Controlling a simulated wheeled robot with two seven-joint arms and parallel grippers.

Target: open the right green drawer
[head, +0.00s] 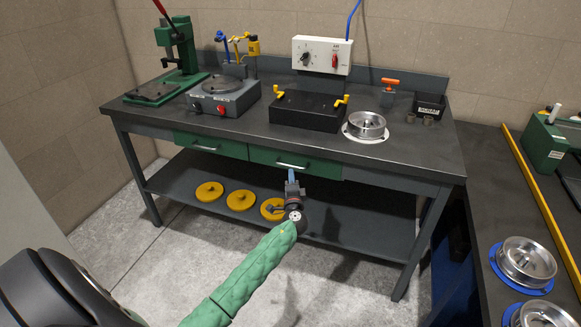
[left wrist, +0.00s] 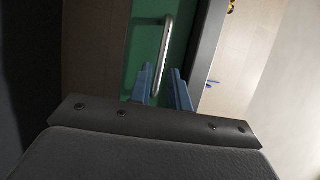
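The right green drawer (head: 322,167) is set under the table top and looks shut, with a silver bar handle (head: 292,166) across its front. In the left wrist view the green drawer front (left wrist: 145,45) and the handle (left wrist: 164,55) are close ahead. My left gripper (head: 291,174) is at the drawer front, just below the handle in the head view. Its two blue fingers (left wrist: 164,85) are apart, and the near end of the handle shows between them. Whether either finger touches the handle cannot be told. My right gripper is in neither view.
The left green drawer (head: 222,147) is beside it and looks shut. Yellow discs (head: 209,191) lie on the lower shelf (head: 345,227). A black box (head: 305,113) and a metal ring (head: 366,126) stand on the table above. The floor in front is clear.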

